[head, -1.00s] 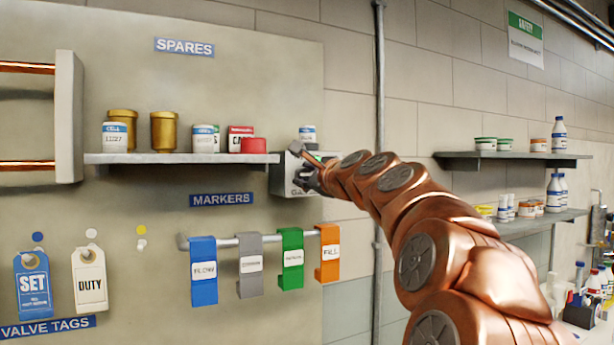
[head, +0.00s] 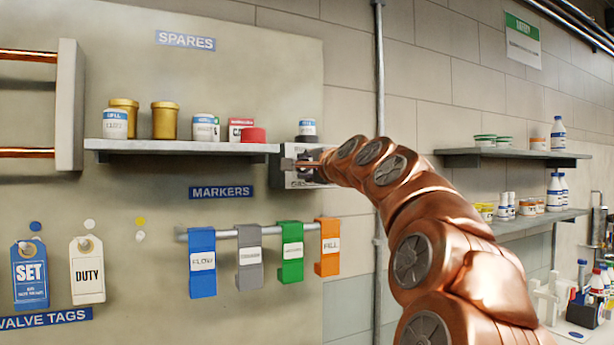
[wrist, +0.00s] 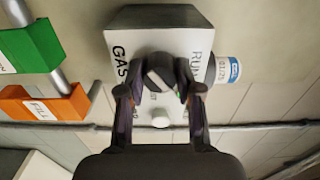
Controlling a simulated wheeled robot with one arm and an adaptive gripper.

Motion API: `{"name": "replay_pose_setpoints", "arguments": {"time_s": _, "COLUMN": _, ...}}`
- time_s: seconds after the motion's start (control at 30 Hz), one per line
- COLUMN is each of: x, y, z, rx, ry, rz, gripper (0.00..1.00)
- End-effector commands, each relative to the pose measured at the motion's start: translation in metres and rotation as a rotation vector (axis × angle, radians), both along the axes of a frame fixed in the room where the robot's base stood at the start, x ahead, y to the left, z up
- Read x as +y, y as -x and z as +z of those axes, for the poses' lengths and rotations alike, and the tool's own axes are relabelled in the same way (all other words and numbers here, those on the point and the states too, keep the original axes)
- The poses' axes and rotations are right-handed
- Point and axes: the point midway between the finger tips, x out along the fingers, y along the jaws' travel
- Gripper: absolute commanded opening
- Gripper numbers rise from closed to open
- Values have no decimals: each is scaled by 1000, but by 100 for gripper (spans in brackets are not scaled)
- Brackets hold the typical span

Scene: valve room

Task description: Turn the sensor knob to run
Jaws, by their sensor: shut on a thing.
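The sensor box (head: 303,180) is a pale grey box on the wall panel, right of the shelf. In the wrist view the box (wrist: 160,22) has a white face lettered GAS on the left and RUN on the right, turned sideways. A dark round knob (wrist: 160,72) with a lighter grey slanted bar sits on that face. My gripper (wrist: 160,82) has its two fingers on opposite sides of the knob and is shut on it. The exact pointer setting is hard to read. In the head view my gripper (head: 318,164) partly covers the box face and hides the knob.
A white cell jar (head: 307,128) stands on top of the box. The shelf (head: 180,147) with jars ends just left of it. Orange (head: 328,262) and green (head: 290,276) markers hang below on a rail. A vertical pipe (head: 379,80) runs behind my arm.

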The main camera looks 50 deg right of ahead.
Motion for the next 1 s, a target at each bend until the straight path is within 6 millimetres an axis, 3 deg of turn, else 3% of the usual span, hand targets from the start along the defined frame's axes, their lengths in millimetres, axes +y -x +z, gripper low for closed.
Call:
{"name": "replay_pose_setpoints", "arguments": {"time_s": 0.6, "x": 0, "y": -1, "z": -4, "rx": 192, "ry": 549, "rz": 1, "gripper": 0}}
{"name": "replay_pose_setpoints", "arguments": {"time_s": 1.0, "x": 0, "y": -1, "z": -2, "rx": 286, "ry": 815, "rz": 0, "gripper": 0}}
